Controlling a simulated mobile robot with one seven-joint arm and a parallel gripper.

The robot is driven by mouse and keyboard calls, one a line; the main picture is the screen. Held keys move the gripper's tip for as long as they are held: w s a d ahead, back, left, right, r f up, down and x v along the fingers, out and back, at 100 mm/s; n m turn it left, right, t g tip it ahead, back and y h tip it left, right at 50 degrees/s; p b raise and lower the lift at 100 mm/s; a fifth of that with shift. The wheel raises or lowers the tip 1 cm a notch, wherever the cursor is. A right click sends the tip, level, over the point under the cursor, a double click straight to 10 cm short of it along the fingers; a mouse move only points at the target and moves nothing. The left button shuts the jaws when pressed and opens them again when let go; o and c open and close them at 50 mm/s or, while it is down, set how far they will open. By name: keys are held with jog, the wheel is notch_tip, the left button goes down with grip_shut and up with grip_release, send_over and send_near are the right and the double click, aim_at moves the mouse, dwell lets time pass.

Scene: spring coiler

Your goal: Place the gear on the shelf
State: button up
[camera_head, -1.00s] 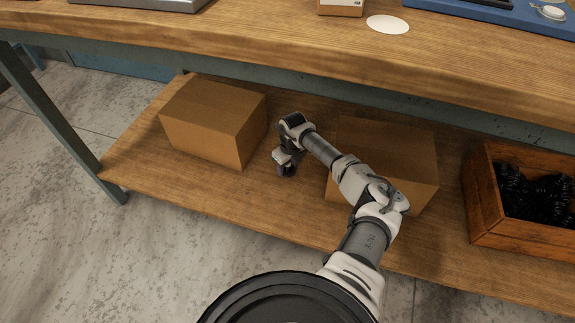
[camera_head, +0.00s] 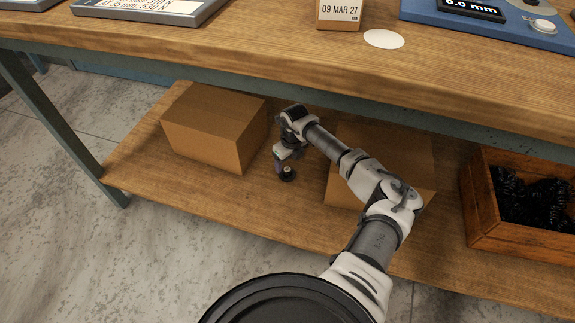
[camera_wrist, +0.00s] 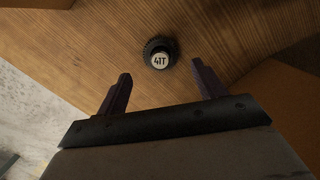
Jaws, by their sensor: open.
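The gear (camera_wrist: 160,53) is small and dark with a pale hub marked "41T". It rests on the wooden lower shelf (camera_head: 230,205), in the gap between two cardboard boxes, and also shows in the head view (camera_head: 287,174). My gripper (camera_wrist: 160,78) is open, its two dark fingers apart with nothing between them. In the wrist view the gear lies just beyond the fingertips, apart from them. In the head view my gripper (camera_head: 283,160) is right by the gear, partly hiding the spot behind it.
A cardboard box (camera_head: 215,125) stands left of the gripper; another box (camera_head: 385,150) is partly behind my arm. A wooden crate (camera_head: 520,235) of dark coils stands at the right. The workbench top (camera_head: 270,50) overhangs the shelf. The shelf's front strip is clear.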

notch_tip(320, 180, up, 6)
jog(key=p, duration=0.1)
jog(key=shift+s+d+r, duration=0.15)
jog(key=shift+s+d, duration=0.15)
